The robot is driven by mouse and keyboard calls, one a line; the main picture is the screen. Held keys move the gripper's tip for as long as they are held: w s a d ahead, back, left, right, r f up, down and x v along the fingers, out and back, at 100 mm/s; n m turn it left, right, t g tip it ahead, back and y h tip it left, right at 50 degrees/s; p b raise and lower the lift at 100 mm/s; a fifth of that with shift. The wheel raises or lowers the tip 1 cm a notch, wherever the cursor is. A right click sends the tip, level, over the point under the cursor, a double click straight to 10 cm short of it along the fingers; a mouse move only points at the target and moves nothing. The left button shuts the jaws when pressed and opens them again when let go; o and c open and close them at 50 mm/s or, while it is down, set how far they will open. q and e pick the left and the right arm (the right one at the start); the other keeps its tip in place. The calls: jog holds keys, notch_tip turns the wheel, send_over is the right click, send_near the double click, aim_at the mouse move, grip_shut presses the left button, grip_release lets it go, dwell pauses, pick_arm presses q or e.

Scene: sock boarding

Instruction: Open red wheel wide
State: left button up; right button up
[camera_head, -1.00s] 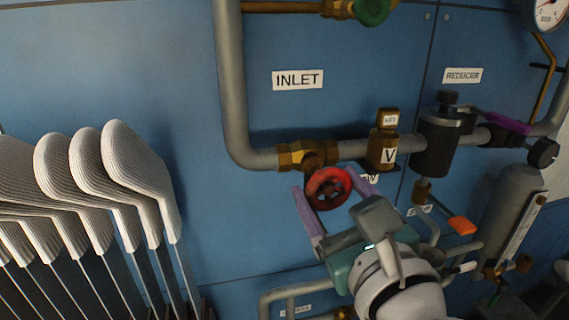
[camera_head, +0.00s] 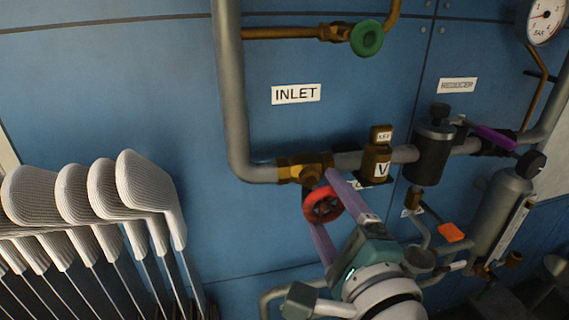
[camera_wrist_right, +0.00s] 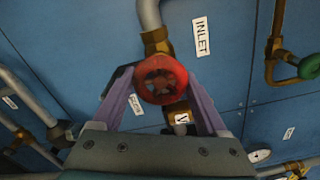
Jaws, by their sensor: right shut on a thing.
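The red wheel (camera_head: 322,206) sits on a brass valve (camera_head: 305,170) in the grey inlet pipe, below the INLET label. My right gripper (camera_head: 322,212) comes from the lower right, with its two purple fingers on opposite sides of the wheel. It is shut on the wheel's rim. In the right wrist view the red wheel (camera_wrist_right: 161,79) fills the space between the fingertips. One finger partly covers the wheel's right side in the head view. My left gripper is not in view.
A green wheel (camera_head: 366,38) is on a pipe above. A brass block marked V (camera_head: 376,163) and a black reducer (camera_head: 431,152) stand right of the red wheel. A purple lever (camera_head: 494,137) is further right. Several white ribbed sock forms (camera_head: 140,185) stand at the left.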

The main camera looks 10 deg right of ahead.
jog(key=n+p, duration=0.1)
jog(key=n, duration=0.2)
jog(key=shift+r, duration=0.1)
jog(key=shift+n+p, duration=0.6)
jog(key=shift+n, duration=1.1)
jog(key=o, duration=1.3)
jog(key=s+p, duration=0.1)
jog(key=s, duration=0.9)
jog(key=shift+d+p, duration=0.2)
jog(key=shift+p, duration=0.1)
